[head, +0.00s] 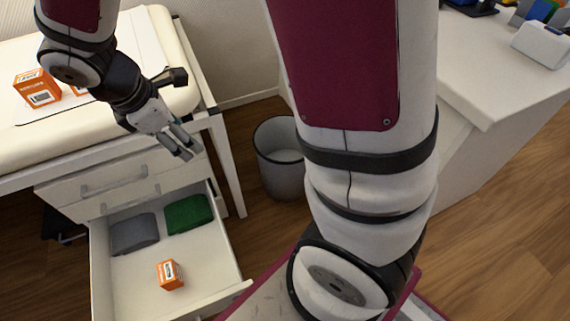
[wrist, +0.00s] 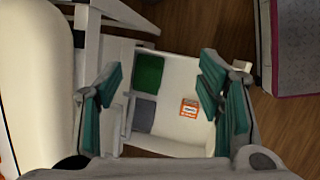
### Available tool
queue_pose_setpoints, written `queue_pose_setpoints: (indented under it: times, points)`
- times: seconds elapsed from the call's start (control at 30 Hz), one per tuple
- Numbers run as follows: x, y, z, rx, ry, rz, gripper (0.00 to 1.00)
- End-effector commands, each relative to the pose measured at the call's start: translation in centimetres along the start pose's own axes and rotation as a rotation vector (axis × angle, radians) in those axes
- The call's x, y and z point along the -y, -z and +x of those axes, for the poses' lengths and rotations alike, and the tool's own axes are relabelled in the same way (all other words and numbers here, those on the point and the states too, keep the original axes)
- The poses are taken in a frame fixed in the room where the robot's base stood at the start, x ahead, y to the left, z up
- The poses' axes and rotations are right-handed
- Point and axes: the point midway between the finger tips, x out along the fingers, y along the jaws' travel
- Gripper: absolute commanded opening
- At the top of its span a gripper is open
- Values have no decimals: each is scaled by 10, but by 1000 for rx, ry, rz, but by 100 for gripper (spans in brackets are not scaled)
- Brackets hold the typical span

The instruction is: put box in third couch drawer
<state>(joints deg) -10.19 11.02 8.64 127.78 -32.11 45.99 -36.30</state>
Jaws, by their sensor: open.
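A small orange box (head: 170,274) lies in the open bottom drawer (head: 133,283) under the couch (head: 95,118). The box also shows in the wrist view (wrist: 189,109), between my open fingers in the picture but well below them. Another orange box (head: 37,88) stands on the couch top, with part of a further orange one beside it, mostly hidden by my arm. My gripper (head: 187,148) is open and empty, above the drawer unit near the couch's front corner. Two shut drawers with bar handles (head: 98,186) sit above the open one.
A grey folded cloth (head: 134,234) and a green one (head: 188,214) lie at the back of the open drawer. A grey bin (head: 280,160) stands right of the couch leg. A white desk (head: 490,75) stands at the right. My arm hides the middle of the head view.

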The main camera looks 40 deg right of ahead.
Motion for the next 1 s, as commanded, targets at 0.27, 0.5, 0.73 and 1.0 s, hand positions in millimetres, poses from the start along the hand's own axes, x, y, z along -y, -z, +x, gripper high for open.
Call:
queue_pose_setpoints:
  times: [0.27,0.5,0.73,1.0]
  points:
    - [71,-89,-70,-4,71,560,61]
    - [155,-125,-107,-61,185,998,61]
    - [221,-130,-124,-128,309,1286,61]
    - [244,-126,-128,-154,364,1379,61]
